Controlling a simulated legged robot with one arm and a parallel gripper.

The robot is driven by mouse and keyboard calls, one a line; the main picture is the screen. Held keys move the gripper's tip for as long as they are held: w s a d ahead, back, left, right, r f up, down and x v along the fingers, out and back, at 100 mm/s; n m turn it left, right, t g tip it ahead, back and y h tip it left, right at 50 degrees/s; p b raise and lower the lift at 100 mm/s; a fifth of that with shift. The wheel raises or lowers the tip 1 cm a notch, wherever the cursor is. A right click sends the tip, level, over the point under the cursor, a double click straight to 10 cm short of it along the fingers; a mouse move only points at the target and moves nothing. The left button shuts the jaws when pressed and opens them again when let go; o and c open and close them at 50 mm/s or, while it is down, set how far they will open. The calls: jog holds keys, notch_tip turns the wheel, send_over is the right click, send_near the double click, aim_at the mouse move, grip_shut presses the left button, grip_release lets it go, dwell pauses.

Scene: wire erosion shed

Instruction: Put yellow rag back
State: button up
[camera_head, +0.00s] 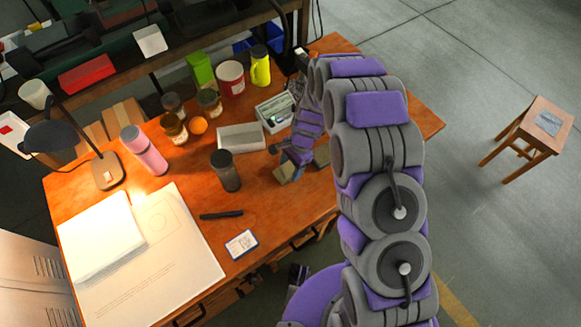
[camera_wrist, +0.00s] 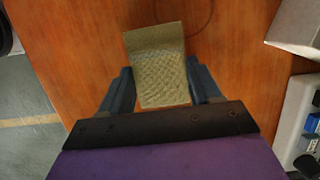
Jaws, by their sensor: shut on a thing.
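The yellow rag (camera_wrist: 158,70) is a folded, dull yellow textured cloth. In the wrist view it lies between the two dark fingers of my gripper (camera_wrist: 160,84), which is shut on it. Its far end sticks out past the fingertips over the orange-brown desk (camera_wrist: 85,55). In the head view the rag (camera_head: 286,174) shows under my gripper (camera_head: 294,162), near the right part of the desk. I cannot tell whether the rag touches the desktop. Part of it is hidden by the gripper.
A grey box (camera_head: 241,137), a dark tumbler (camera_head: 226,172) and a small device (camera_head: 275,113) stand near the gripper. Jars, a pink bottle (camera_head: 144,150) and a lamp (camera_head: 108,174) stand farther left. Papers (camera_head: 160,255) cover the front left. A stool (camera_head: 530,128) stands apart at right.

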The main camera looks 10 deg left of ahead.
jog(key=shift+d, duration=0.2)
jog(key=o, duration=0.9)
jog(key=p+v, duration=0.3)
jog(key=v, duration=0.9)
jog(key=shift+s, duration=0.1)
jog(key=shift+r, duration=0.15)
